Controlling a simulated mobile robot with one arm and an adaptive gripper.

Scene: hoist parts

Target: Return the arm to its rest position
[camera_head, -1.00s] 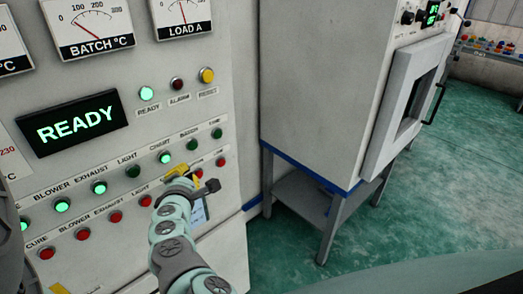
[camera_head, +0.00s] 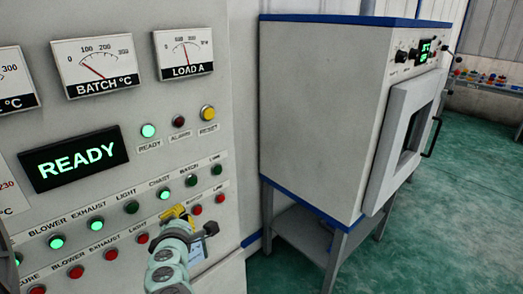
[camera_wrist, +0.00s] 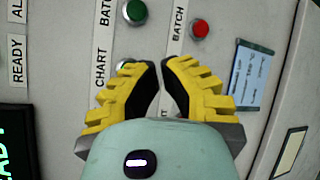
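My gripper (camera_head: 178,212) is in front of the lower part of the control panel (camera_head: 95,135), near the rows of buttons. My arm (camera_head: 168,262) reaches up to it from the bottom of the head view. In the wrist view, the yellow fingers with black pads (camera_wrist: 160,72) are close together, with only a thin gap at the tips and nothing held. A green button (camera_wrist: 134,12) and a red button (camera_wrist: 199,28) lie beyond the fingertips. I cannot tell how far the fingers are from the panel; no contact shows.
A white oven (camera_head: 320,105) on a grey stand (camera_head: 335,245) with blue edges stands right of the panel, its door frame (camera_head: 405,140) facing right. Green floor (camera_head: 450,215) is clear at the right. A bench with coloured parts (camera_head: 485,78) is far right. The display (camera_head: 75,158) reads READY.

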